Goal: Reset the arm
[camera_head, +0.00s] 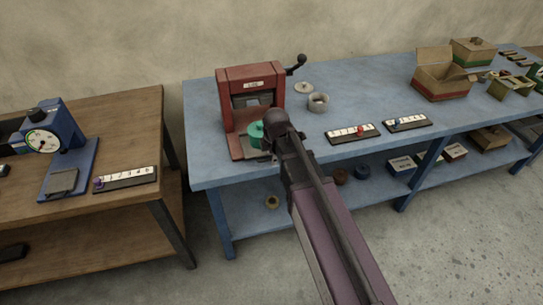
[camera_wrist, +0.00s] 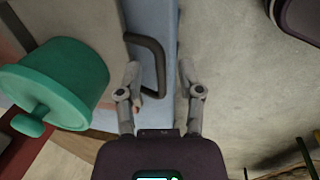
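My arm reaches over the front edge of the blue bench toward the red machine (camera_head: 250,82), a roller-like press with a dark crank (camera_head: 296,64) at its upper right. My gripper (camera_wrist: 160,72) shows in the wrist view with its two grey fingers spread apart. A dark bent bar (camera_wrist: 155,58) lies near the left finger, partly between the fingers; I cannot tell whether they touch. A green round part (camera_head: 256,134) sits at the machine's front, and it is large at the left of the wrist view (camera_wrist: 62,78). In the head view my arm hides the gripper's fingers.
The blue bench (camera_head: 208,118) also holds a pale ring-shaped part (camera_head: 318,102), two dark strips with white scales (camera_head: 352,132) and an open cardboard box (camera_head: 442,75). A wooden table (camera_head: 120,112) with a blue dial device (camera_head: 52,135) stands left. Concrete floor is clear in front.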

